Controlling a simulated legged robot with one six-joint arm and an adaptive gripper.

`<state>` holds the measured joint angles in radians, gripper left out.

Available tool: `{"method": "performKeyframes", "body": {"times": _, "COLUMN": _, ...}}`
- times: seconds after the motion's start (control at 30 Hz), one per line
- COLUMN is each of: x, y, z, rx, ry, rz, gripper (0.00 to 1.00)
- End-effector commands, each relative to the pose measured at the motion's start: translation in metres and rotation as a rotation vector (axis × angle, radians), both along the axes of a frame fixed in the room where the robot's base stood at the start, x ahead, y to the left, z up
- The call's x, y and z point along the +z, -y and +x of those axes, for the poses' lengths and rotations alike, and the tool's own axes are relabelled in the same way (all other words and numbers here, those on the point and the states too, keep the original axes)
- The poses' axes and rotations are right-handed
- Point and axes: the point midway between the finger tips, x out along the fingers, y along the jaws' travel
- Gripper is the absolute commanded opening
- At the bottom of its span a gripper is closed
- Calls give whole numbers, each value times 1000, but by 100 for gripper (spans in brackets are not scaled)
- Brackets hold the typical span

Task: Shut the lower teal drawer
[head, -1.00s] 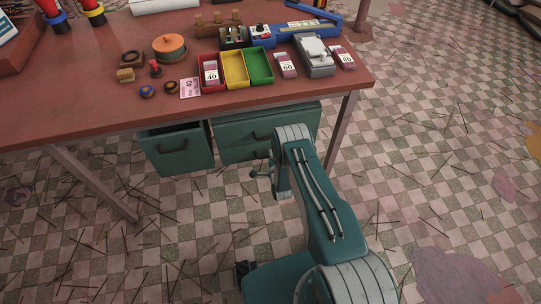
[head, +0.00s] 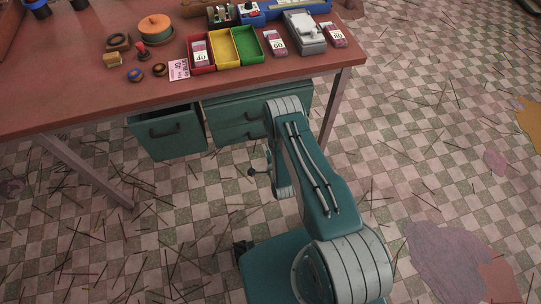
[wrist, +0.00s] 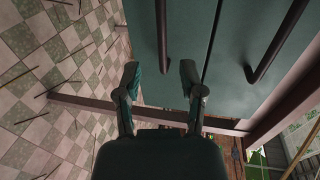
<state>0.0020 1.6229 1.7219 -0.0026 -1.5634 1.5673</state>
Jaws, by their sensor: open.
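Two teal drawer fronts are stacked under the right part of the table. The lower teal drawer (head: 228,135) has a dark bar handle and is partly hidden by my arm; the upper drawer (head: 225,106) is above it. Both also show in the tilted wrist view, the lower front (wrist: 142,35) on the left and the upper front (wrist: 245,35) on the right, with a dark seam between them. How far the lower one stands out is hard to tell. My gripper (head: 256,172) is open and empty in front of these fronts; its two fingers (wrist: 160,75) are apart in the wrist view.
Another teal drawer (head: 168,135) at the left is pulled out, its dark inside showing. The red-brown table (head: 95,95) above holds coloured trays, boxes and an orange-lidded pot (head: 155,27). A table leg (head: 90,172) stands at the left. Thin sticks litter the checkered floor.

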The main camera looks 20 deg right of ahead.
Motion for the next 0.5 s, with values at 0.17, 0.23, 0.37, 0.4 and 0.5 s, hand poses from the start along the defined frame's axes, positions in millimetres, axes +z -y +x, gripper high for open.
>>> {"method": "performKeyframes", "body": {"times": 0.17, "x": 5, "y": 0, "z": -26, "rx": 0, "ry": -1, "rz": 0, "gripper": 51}}
{"method": "performKeyframes", "body": {"times": 0.23, "x": 6, "y": 0, "z": -31, "rx": 1, "ry": -1, "rz": 0, "gripper": 51}}
{"method": "performKeyframes", "body": {"times": 0.37, "x": 7, "y": 0, "z": -35, "rx": 1, "ry": 1, "rz": 0, "gripper": 51}}
{"method": "performKeyframes", "body": {"times": 0.4, "x": 7, "y": 0, "z": -35, "rx": 1, "ry": 1, "rz": 0, "gripper": 51}}
{"method": "performKeyframes", "body": {"times": 0.5, "x": 7, "y": 0, "z": -35, "rx": 0, "ry": 1, "rz": 0, "gripper": 51}}
